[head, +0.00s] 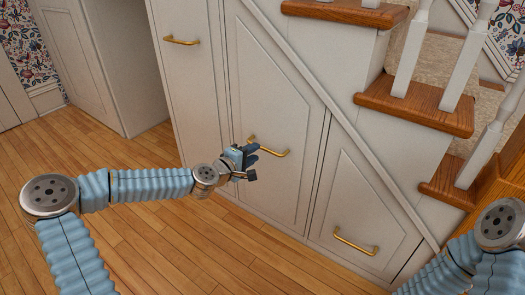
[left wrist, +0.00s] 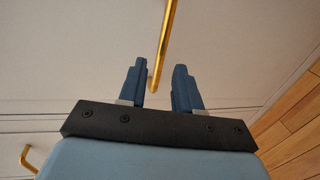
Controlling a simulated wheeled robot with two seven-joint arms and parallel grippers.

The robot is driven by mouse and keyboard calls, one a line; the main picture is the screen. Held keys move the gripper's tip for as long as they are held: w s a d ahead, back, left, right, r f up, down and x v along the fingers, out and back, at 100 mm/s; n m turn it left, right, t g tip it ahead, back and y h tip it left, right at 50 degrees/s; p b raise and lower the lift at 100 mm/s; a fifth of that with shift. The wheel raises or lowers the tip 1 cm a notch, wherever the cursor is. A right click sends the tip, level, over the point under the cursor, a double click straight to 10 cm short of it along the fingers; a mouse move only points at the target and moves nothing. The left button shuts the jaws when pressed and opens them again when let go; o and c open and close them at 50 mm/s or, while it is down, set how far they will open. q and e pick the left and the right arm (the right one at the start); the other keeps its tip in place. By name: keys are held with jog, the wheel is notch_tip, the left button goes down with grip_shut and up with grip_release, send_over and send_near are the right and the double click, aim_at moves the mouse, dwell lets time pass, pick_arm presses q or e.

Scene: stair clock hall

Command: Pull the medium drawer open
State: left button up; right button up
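The medium drawer (head: 270,90) is the middle white panel under the stairs, with a slanted top. It looks shut, flush with the panels beside it. Its brass bar handle (head: 272,151) is partly hidden by my left gripper (head: 254,161), which is at the handle's left end. In the left wrist view, my left gripper (left wrist: 159,66) is open, with two blue fingers apart. The brass handle (left wrist: 165,42) shows in the gap between them, with space on both sides. I cannot tell how deep it sits between the fingers. My right gripper is out of view.
A taller panel with a brass handle (head: 181,41) is to the left, and a smaller drawer with a handle (head: 355,242) to the right. Wooden stair treads (head: 415,104) and white balusters rise at the right. The wooden floor (head: 150,225) in front is clear.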

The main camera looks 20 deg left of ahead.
aim_at(263, 148)
pick_arm(q)
jog(key=x, duration=0.5)
jog(key=shift+w+d+f, duration=0.1)
jog(key=shift+w+d, duration=0.05)
jog(key=shift+w, duration=0.2)
grip_shut()
